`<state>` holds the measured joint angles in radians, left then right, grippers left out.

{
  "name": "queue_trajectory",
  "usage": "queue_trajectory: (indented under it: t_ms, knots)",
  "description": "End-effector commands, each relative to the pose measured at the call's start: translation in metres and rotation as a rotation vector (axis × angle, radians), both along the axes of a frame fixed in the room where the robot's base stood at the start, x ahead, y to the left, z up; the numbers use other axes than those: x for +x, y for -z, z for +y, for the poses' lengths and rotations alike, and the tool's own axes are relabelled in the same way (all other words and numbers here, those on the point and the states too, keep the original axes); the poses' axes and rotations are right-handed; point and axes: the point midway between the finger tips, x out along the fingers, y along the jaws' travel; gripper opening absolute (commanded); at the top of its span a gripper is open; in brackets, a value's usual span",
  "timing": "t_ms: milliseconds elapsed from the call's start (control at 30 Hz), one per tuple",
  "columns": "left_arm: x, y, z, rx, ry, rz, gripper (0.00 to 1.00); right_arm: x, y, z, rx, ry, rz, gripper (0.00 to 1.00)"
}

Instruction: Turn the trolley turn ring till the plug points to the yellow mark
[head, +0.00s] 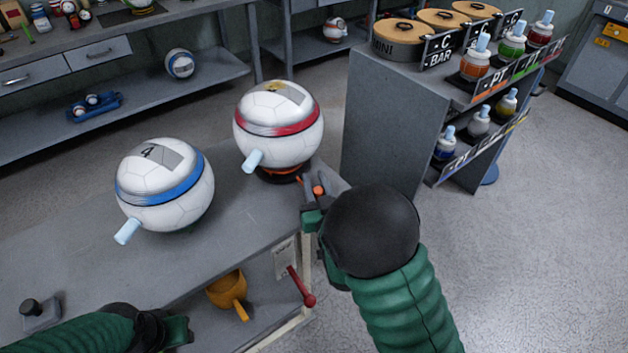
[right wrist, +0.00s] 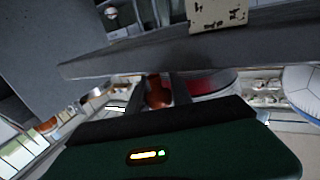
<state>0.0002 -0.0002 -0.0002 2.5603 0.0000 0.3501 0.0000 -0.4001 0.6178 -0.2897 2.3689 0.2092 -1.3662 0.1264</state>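A white ball with a red band (head: 278,125) sits on a dark round base with an orange rim (head: 284,172) at the bench's far right corner. Its pale blue plug (head: 252,160) points to the lower left. A small yellow patch shows on its top label (head: 272,90); I see no other clear yellow mark by the base. My right gripper (head: 312,192) is beside the base, at the bench edge. In the right wrist view an orange-brown knob (right wrist: 157,92) is between its fingers; whether they press it is unclear. My left gripper (head: 178,330) is low at left, its fingers mostly hidden.
A white ball with a blue band (head: 165,185) and its own plug stands left on the grey bench (head: 80,245). A shelf unit (head: 392,125) with bottles and round tins stands right of the red-banded ball.

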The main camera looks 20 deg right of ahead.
Motion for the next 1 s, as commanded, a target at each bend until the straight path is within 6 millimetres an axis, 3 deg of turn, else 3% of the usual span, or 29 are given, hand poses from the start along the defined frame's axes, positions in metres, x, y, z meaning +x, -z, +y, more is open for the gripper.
queue_trajectory:
  t_ms: [33,167,1000]
  knots:
    - [0.0001,0.0,-0.0001,0.0,0.0,0.0,0.36,0.0002,0.0001,0.0005,0.001,-0.002,0.0,0.16]
    - [0.0001,0.0,-0.0001,0.0,0.0,0.0,0.36,0.0001,0.0001,0.0005,0.0,-0.001,0.0,0.0]
    - [0.0001,0.0001,-0.0001,0.0,0.0,0.0,0.36,-0.0008,0.0013,0.0007,-0.001,-0.002,0.004,0.0]
